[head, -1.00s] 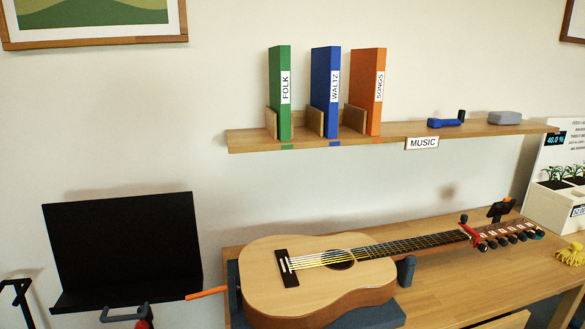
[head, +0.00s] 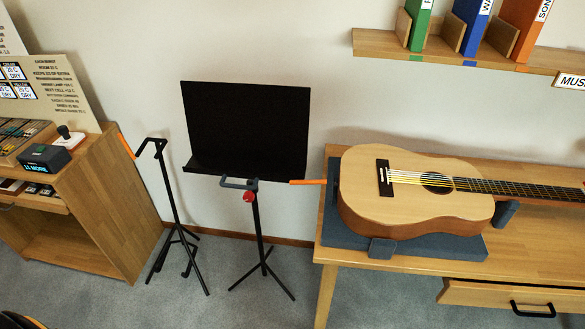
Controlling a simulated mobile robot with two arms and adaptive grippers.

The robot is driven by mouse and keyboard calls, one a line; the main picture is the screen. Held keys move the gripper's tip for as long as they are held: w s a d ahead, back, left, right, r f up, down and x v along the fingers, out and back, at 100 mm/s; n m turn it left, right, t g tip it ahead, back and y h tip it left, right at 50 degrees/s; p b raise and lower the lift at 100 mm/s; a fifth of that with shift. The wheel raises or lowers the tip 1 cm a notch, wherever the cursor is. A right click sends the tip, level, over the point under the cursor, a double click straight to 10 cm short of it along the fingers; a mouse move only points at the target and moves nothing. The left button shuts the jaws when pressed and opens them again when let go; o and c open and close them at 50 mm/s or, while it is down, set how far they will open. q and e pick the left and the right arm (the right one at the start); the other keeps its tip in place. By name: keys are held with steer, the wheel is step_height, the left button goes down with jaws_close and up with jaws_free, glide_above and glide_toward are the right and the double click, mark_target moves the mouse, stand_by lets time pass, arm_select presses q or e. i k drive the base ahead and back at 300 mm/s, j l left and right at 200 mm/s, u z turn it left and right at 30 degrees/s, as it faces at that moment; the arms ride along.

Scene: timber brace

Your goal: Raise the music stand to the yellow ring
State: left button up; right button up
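The music stand (head: 246,128) has a black desk panel on a thin black pole with tripod legs on the grey carpet. A grey handle-like bar (head: 238,185) and a red knob (head: 249,196) sit just under the desk. I cannot make out a yellow ring on the pole. Neither of my grippers shows in the head view.
A black guitar stand (head: 170,210) and a wooden cabinet (head: 110,215) are to the left. Carpet in front is clear.

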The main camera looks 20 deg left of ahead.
mark_target(257, 133)
steer(key=i+j+u, duration=0.1)
steer(key=u, duration=0.35)
steer(key=i+j+u, duration=0.1)
steer(key=u, duration=0.3)
